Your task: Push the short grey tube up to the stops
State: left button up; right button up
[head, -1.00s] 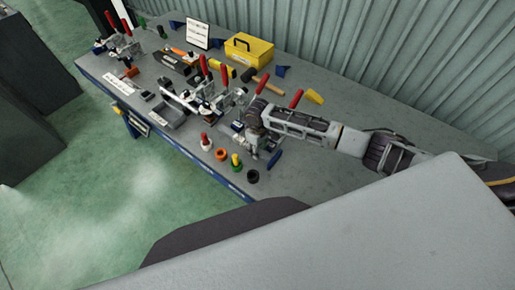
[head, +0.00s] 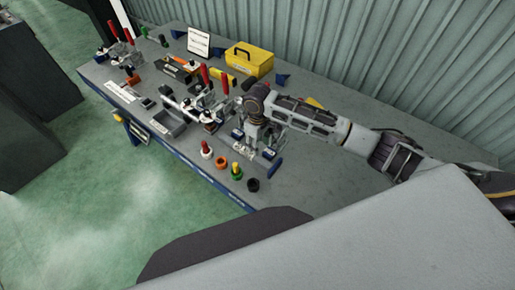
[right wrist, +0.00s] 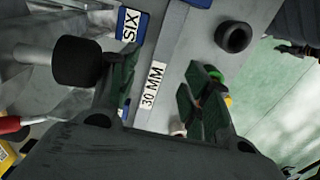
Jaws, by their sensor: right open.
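In the right wrist view a flat grey bar labelled 30 MM (right wrist: 160,75) runs between the fingers of my right gripper (right wrist: 162,92). I cannot tell for sure whether it is the short grey tube. The gripper is open, with one dark finger on each side of the bar, and I see no contact. In the head view my right gripper (head: 254,140) points down over the right-hand clamp fixture (head: 268,154), and my arm hides much of it. The stops cannot be made out. My left gripper is out of view.
A black ring (head: 253,185) lies in front of the fixture; it also shows in the wrist view (right wrist: 233,37). A green and yellow piece (head: 236,171), an orange ring (head: 220,162) and a red-topped piece (head: 206,149) stand beside it. A dark clamp tip (right wrist: 77,62) is close to the left finger.

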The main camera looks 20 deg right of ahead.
jog(key=shift+w+d+r, duration=0.1)
jog(key=shift+r, duration=1.15)
jog(key=shift+f, duration=0.2)
jog(key=shift+f+b, duration=1.5)
jog(key=shift+b, duration=0.05)
